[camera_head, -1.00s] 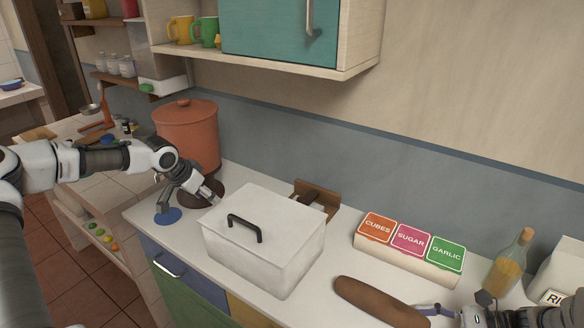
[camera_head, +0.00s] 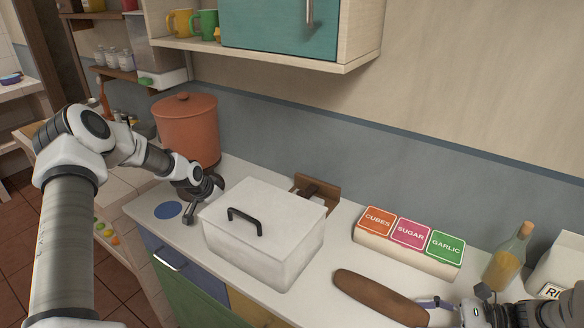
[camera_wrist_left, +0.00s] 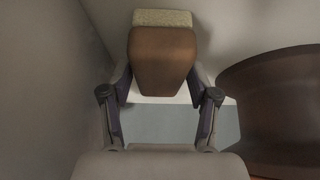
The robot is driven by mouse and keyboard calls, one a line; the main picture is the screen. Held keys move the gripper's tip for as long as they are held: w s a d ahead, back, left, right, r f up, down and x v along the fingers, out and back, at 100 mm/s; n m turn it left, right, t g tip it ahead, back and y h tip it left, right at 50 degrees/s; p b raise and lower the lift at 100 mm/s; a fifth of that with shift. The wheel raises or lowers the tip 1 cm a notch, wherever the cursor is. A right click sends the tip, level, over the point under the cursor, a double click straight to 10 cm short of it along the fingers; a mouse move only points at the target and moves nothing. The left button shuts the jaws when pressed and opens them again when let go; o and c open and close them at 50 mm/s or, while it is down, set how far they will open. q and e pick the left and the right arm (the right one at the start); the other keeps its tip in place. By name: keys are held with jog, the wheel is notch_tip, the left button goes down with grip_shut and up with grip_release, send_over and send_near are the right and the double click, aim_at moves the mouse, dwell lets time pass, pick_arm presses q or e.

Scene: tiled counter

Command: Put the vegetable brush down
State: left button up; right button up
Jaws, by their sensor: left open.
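The vegetable brush (camera_wrist_left: 164,60), a brown block with a pale bristly end, shows between and just beyond my left gripper's (camera_head: 203,198) fingers in the left wrist view. The two fingers are spread at either side of it; whether they touch it I cannot tell. In the head view my left gripper is low over the counter, between the terracotta pot and the white box, and the brush cannot be made out there. My right gripper (camera_head: 434,304) is at the bottom right, beside a long brown loaf-shaped thing (camera_head: 378,298); its jaw state is unclear.
The white lidded box (camera_head: 270,250) stands right of my left gripper. The terracotta pot (camera_head: 187,125) is behind it, a flat blue disc (camera_head: 168,210) to its left. A labelled canister set (camera_head: 405,245) and a bottle (camera_head: 508,258) stand at right.

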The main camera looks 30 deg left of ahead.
pick_arm(q)
jog(key=shift+f, duration=0.2)
dwell(0.6)
jog(key=c, duration=1.1)
jog(key=shift+o, duration=0.2)
notch_tip(320, 180, up, 18)
jog(key=shift+r, duration=0.25)
